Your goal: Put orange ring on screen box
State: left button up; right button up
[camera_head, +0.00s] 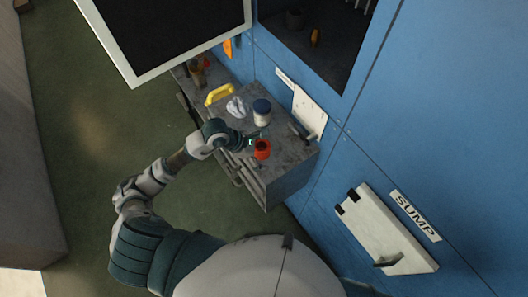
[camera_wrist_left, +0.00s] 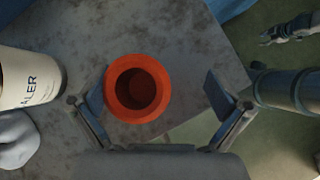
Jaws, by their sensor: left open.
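The orange ring (camera_head: 262,149), a short round piece with a dark round hollow, rests on the grey worktop. It also shows in the left wrist view (camera_wrist_left: 120,91). My left gripper (camera_head: 252,141) is open. In the left wrist view its two fingers stand on either side of the ring, the left finger close to its rim and a wider gap on the right. I cannot tell whether they touch it. A large dark screen in a pale frame (camera_head: 123,69) is at the upper left of the head view. A small grey gripper-like part (camera_wrist_left: 290,29), perhaps my right one, shows in the left wrist view.
A white can with a blue lid (camera_head: 261,113) stands behind the ring, beside a crumpled pale cloth (camera_head: 236,106). A yellow handle-shaped piece (camera_head: 219,94) lies farther back. A blue wall (camera_head: 450,100) with a white hatch (camera_head: 383,232) bounds the worktop's right side.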

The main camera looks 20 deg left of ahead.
pick_arm(q)
jog(key=shift+s+a+r, duration=0.1)
jog(key=shift+a, duration=0.45)
jog(key=b+v, duration=0.1)
jog(key=v, duration=0.5)
jog(key=shift+a+b, duration=0.35)
jog(key=shift+a, duration=0.05)
jog(key=v, duration=0.2)
jog(key=b+v, duration=0.1)
jog(key=v, duration=0.2)
jog(key=shift+s+d+r, duration=0.15)
jog(key=shift+d+r, duration=0.1)
pick_arm(e)
jog(key=shift+a+f, duration=0.2)
jog(key=shift+f, duration=0.4)
jog(key=shift+a+f, duration=0.15)
jog(key=shift+f, duration=0.45)
pick_arm(q)
jog(key=shift+a, duration=0.2)
pick_arm(e)
jog(key=shift+a, duration=0.15)
